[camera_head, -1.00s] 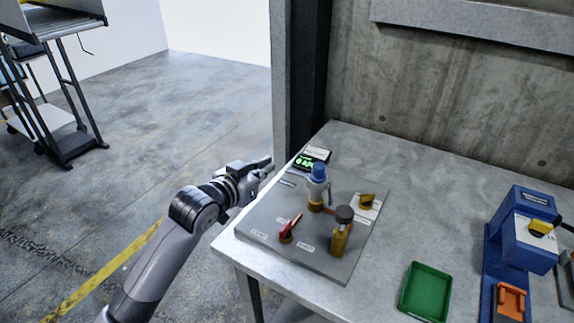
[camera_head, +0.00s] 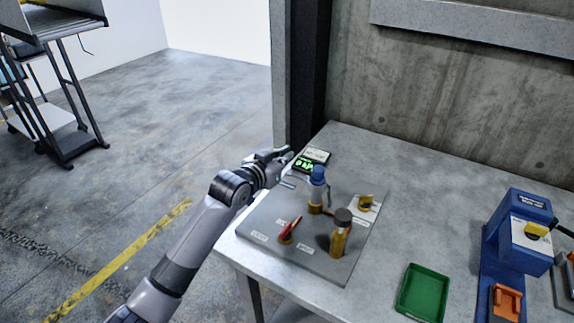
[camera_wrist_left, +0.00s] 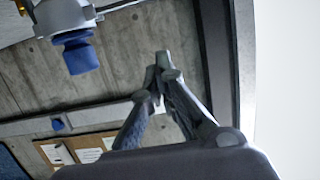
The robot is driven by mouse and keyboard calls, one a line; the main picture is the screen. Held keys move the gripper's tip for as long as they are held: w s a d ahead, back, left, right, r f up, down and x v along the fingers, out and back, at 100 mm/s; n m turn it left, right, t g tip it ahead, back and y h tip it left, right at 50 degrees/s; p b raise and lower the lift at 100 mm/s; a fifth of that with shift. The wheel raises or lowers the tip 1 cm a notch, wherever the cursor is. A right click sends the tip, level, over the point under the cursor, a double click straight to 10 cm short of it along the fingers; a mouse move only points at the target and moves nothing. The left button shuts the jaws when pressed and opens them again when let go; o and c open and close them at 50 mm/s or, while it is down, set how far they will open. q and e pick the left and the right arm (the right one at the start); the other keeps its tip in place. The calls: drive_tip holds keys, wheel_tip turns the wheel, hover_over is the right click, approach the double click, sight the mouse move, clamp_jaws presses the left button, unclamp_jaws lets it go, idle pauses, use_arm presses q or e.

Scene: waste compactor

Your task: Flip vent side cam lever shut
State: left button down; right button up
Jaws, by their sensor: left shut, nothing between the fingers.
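A grey panel (camera_head: 272,253) lies on the table and carries several fittings. The panel labels are too small to read, so I cannot tell which one is the vent side cam lever. My left gripper (camera_head: 287,156) is shut and empty, at the table's left edge, apart from the fittings. Its closed fingertips also show in the left wrist view (camera_wrist_left: 161,66). My right gripper is out of view.
A small device with a green display (camera_head: 306,165) stands behind the panel, close to my left gripper. A green tray (camera_head: 424,294) and a blue machine (camera_head: 520,240) are to the right. A dark post (camera_head: 313,80) and concrete wall (camera_head: 450,105) bound the back.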

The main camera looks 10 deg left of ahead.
sight(296, 176)
use_arm(q)
drive_tip(key=shift+w+d+f+p, duration=0.1)
drive_tip(key=shift+w+f+p, duration=0.1)
drive_tip(key=shift+f, duration=0.9)
drive_tip(key=shift+w+f+p, duration=0.15)
drive_tip(key=shift+f+p, duration=0.05)
drive_tip(key=shift+f, duration=0.85)
